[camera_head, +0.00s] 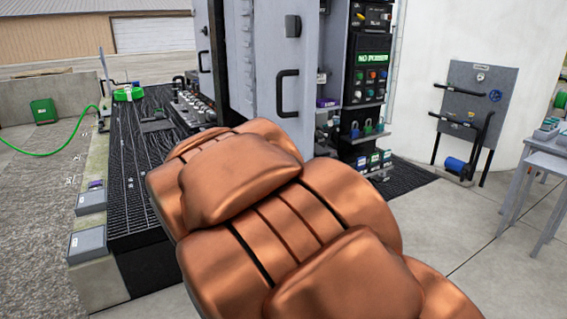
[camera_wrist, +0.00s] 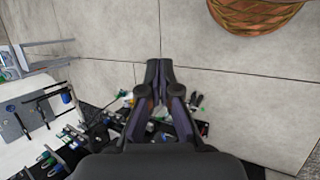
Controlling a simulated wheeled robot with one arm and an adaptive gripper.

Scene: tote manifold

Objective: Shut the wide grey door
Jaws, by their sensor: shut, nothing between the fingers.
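The wide grey door (camera_head: 262,62) stands open in the head view. It carries a black handle (camera_head: 288,92) and a dark latch (camera_head: 293,26) near its right edge. To its right the cabinet's inside shows, with shelves of dark devices, padlocks and a green-lit "NO POWER" sign (camera_head: 374,57). My copper arm hides the door's lower part. My gripper (camera_wrist: 160,66) shows in the wrist view only. Its fingers are together and empty, over pale floor tiles. I cannot tell from these frames how far it is from the door.
A grey stand (camera_head: 474,100) and a grey table (camera_head: 545,160) are on the right. A black grated platform (camera_head: 130,165) lies left of my arm. A wicker basket (camera_wrist: 255,14) is at the top of the wrist view.

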